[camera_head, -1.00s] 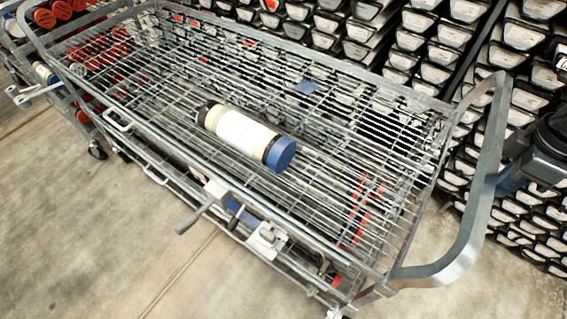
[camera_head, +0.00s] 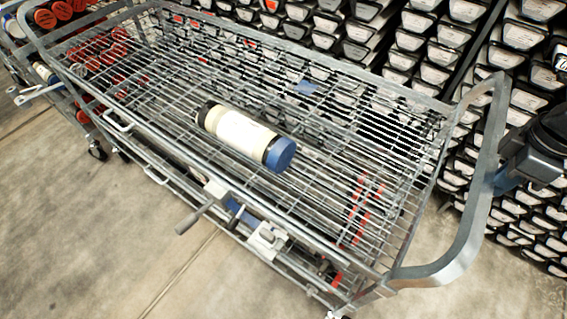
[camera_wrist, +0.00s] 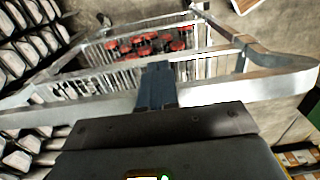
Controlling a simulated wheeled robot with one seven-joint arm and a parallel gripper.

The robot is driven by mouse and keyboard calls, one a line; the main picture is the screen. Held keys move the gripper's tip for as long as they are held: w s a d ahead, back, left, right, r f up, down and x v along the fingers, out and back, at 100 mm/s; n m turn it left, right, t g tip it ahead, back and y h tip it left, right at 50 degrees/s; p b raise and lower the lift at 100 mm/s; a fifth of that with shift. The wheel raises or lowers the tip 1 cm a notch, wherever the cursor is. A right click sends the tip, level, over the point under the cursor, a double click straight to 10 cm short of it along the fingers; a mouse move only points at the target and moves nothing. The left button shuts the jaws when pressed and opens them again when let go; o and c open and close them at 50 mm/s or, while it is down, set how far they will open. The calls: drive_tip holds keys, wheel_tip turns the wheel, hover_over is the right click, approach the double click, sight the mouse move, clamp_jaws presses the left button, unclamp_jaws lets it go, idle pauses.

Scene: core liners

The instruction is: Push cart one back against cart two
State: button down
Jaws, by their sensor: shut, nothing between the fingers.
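A long grey wire cart (camera_head: 215,45) fills the middle of the head view, with a bent tube handle (camera_head: 481,210) at its right end. A cream cylinder with a blue cap (camera_head: 240,132) lies on its top mesh. A second cart (camera_head: 18,50) shows partly at the upper left, close to the first cart's left end; whether they touch is unclear. My gripper (camera_head: 503,183) is shut and empty, just behind the handle at the right. In the wrist view my blue fingers (camera_wrist: 157,72) overlap the handle rail (camera_wrist: 215,92); contact cannot be told.
A rack of stacked core boxes (camera_head: 410,40) stands along the back and right, close to the cart and my gripper. Red-capped cylinders (camera_head: 95,45) are at the left end. A latch lever (camera_head: 195,218) juts from the front side. The concrete floor (camera_head: 110,240) in front is clear.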

sight(480, 171)
drive_tip(key=shift+w+a, duration=0.2)
drive_tip(key=shift+a, duration=0.15)
drive_tip(key=shift+w+a, duration=0.35)
drive_tip(key=shift+a, duration=0.3)
drive_tip(key=shift+w+a+p, duration=0.25)
drive_tip(key=shift+a+p, duration=0.05)
drive_tip(key=shift+a, duration=0.05)
drive_tip(key=shift+w+a, duration=0.2)
drive_tip(key=shift+a, duration=0.2)
drive_tip(key=shift+s+d, duration=0.3)
drive_tip(key=shift+d, duration=0.35)
drive_tip(key=shift+r+p, duration=0.6)
drive_tip(key=shift+r, duration=2.9)
